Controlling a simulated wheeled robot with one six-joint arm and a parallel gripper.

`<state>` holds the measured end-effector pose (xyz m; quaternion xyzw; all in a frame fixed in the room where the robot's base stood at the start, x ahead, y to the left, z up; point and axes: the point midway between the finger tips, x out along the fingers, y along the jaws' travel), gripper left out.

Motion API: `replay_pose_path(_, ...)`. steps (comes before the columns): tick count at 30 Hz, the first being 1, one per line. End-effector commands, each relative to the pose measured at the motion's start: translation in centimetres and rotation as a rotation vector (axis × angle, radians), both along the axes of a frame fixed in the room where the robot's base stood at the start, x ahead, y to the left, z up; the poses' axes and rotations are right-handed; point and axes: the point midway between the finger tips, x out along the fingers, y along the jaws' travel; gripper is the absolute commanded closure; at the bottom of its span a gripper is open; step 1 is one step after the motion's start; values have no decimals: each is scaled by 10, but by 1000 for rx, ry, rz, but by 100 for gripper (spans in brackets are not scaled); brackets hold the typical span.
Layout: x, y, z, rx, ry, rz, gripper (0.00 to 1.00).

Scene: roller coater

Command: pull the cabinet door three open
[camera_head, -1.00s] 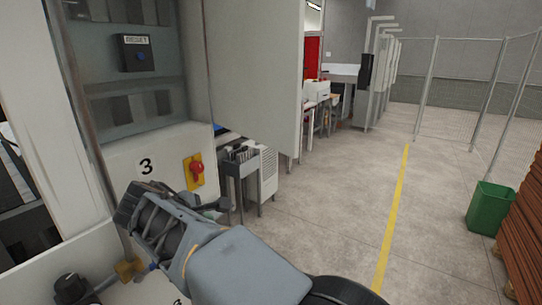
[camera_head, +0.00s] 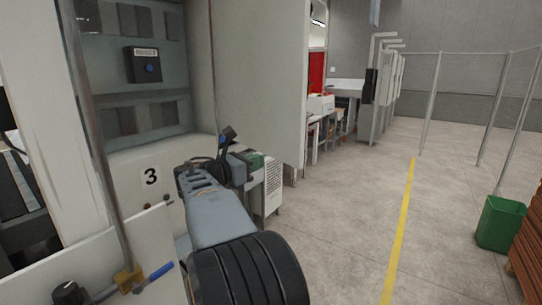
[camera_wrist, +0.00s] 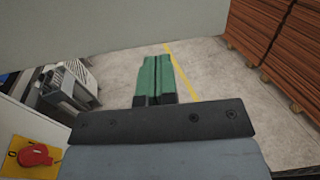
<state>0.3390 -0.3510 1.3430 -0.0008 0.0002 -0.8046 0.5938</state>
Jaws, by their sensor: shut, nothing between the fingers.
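The cabinet marked 3 (camera_head: 151,177) stands at the left in the head view, its shelved interior exposed. A large pale door panel (camera_head: 258,75) stands swung out from its right side. The panel's lower part also crosses the top of the wrist view (camera_wrist: 110,30). My gripper (camera_head: 256,160) is just below the panel's lower edge in the head view; I cannot tell whether it touches. In the wrist view its green fingers (camera_wrist: 155,78) are together and empty, pointing out over the floor. No handle shows on the panel's visible face.
A red knob on a yellow plate (camera_wrist: 33,154) is close at the lower left of the wrist view. A white slatted unit (camera_head: 273,185) stands beyond my gripper. A green bin (camera_head: 500,222) and brown stack (camera_head: 528,250) are at the right. The floor between is clear.

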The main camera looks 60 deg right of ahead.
Motion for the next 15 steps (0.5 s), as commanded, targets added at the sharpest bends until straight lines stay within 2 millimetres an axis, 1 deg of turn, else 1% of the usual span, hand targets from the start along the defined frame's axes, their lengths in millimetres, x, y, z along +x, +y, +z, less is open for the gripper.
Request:
replay_pose_path(1, -4, -10, 2, 0, 1, -5, 100)
replay_pose_path(6, -11, -33, 2, 0, 1, -3, 100)
replay_pose_path(10, -14, -45, 1, 1, 1, -2, 100)
replay_pose_path(15, -17, -53, 0, 1, -1, -1, 100)
